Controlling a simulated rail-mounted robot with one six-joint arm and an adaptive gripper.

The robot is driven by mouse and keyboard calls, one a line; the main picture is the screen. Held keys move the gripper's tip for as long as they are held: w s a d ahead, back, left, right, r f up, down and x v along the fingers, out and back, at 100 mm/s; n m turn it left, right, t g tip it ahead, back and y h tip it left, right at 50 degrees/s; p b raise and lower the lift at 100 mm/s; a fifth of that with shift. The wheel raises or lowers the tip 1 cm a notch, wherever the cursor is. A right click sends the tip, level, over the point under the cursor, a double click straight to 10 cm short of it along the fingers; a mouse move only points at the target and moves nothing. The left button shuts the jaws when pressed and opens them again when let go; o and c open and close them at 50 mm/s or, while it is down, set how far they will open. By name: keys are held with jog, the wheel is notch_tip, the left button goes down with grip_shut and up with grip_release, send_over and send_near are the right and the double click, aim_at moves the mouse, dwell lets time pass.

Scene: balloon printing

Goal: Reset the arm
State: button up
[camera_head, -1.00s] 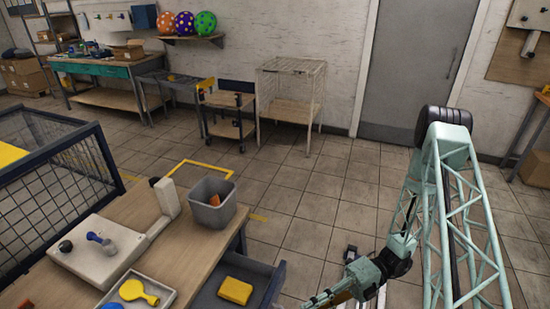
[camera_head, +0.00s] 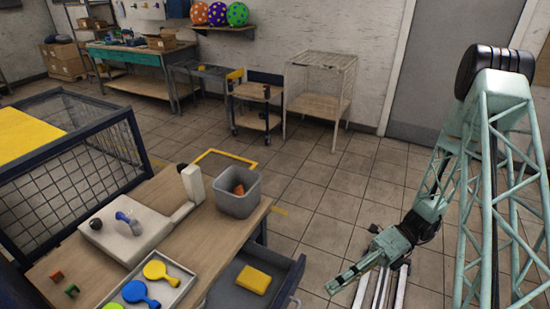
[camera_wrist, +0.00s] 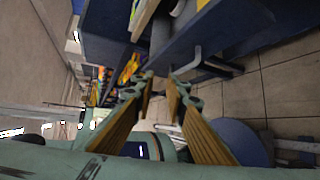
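My arm is folded at the right of the head view, beside the workbench (camera_head: 172,222). My gripper (camera_head: 331,288) is low over the floor, to the right of the open drawer (camera_head: 226,294), and points left. In the wrist view my gripper (camera_wrist: 163,77) has its two wood-coloured fingers apart, with nothing between them. The dark side of the bench and a drawer handle (camera_wrist: 202,62) show past the fingertips. In the head view the fingers are small and seen from the side.
The open drawer holds a yellow block (camera_head: 254,280). A grey bin (camera_head: 238,200), a white machine (camera_head: 125,232) and a tray (camera_head: 175,291) with coloured paddles stand on the bench. A mesh cage (camera_head: 80,165) is at left.

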jog(key=s+d+r+n+t+h, duration=0.1)
jog(key=s+r+n+h, duration=0.25)
jog(key=r+n, duration=0.75)
jog(key=s+r+n+t+h, duration=0.2)
jog(key=r+n+h, duration=0.3)
jog(key=r, duration=1.2)
jog(key=s+d+r+n+t+h, duration=0.1)
jog(key=s+r+n+t+h, duration=0.1)
jog(key=s+r+n, duration=0.4)
jog(key=s+d+r+n+t+h+b, duration=0.1)
jog(key=s+r+n+t+h, duration=0.1)
jog(key=s+r+n+t, duration=0.3)
jog(key=shift+s+d+r+n, duration=0.25)
jog(key=shift+s+r+n, duration=0.55)
jog(key=shift+r, duration=1.35)
jog(key=shift+h, duration=0.25)
dwell(0.5)
